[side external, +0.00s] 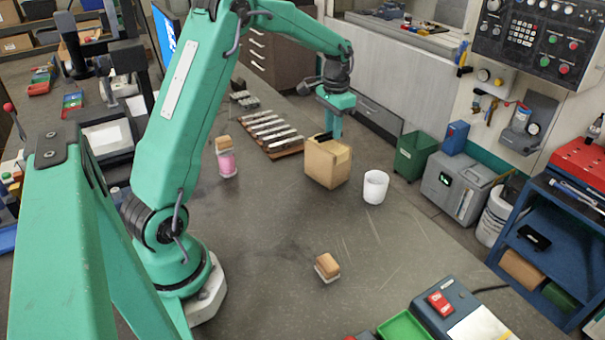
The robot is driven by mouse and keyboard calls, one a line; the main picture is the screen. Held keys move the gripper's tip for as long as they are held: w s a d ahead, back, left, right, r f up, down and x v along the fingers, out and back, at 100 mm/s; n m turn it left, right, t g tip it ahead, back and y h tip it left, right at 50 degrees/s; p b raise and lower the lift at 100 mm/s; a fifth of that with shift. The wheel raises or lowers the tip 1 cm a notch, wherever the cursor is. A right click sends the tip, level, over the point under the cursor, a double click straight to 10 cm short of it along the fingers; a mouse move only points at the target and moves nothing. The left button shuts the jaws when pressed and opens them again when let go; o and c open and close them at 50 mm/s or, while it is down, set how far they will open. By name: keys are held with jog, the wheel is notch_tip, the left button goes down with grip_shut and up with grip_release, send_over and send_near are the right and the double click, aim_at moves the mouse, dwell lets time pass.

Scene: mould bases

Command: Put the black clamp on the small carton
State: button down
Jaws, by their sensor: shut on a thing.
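The small carton (322,168) is a tan box standing upright on the grey bench, right of the picture's middle. My gripper (334,128) points down at the far top edge of the carton, and its fingertips are partly hidden behind it. A small dark piece, seemingly the black clamp (322,136), shows at the fingers, just over the carton's back top edge. My gripper is shut on it. Most of the clamp is hidden, and I cannot tell whether it touches the carton.
A white cup (376,187) stands right of the carton. A rack of metal bars (268,130) lies to its left. A pink jar with a tan top (226,162) and a small tan block (327,266) also stand on the bench. The bench between them is clear.

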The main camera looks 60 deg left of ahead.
jog(key=shift+f, duration=0.85)
jog(key=shift+f, duration=0.15)
jog(key=c, duration=1.3)
grip_release()
jog(key=shift+o, duration=0.2)
notch_tip(320, 180, up, 12)
jog(key=shift+r, duration=0.2)
